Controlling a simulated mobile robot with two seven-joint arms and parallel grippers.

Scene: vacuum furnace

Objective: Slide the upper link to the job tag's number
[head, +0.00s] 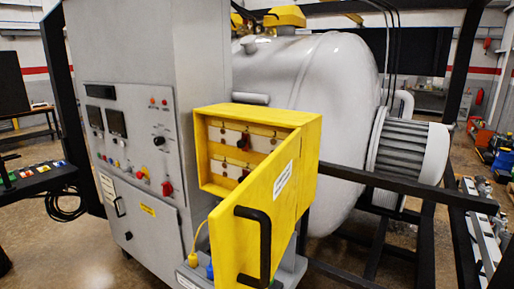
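A yellow box (310,150) stands open on the right side of the grey control cabinet. Its yellow door (232,240) hangs open towards me, with a black handle (263,245). Inside the box, an upper pale strip (225,135) carries a dark piece (242,142) near its middle and several brass-coloured studs. I cannot identify the job tag. Neither gripper is in view.
The cabinet (120,80) has displays, knobs and a red switch (167,188). A large white vessel (310,80) stands behind the box, with black frame bars (400,185) crossing at right. A console with coloured buttons (35,180) is at left. Floor at front left is clear.

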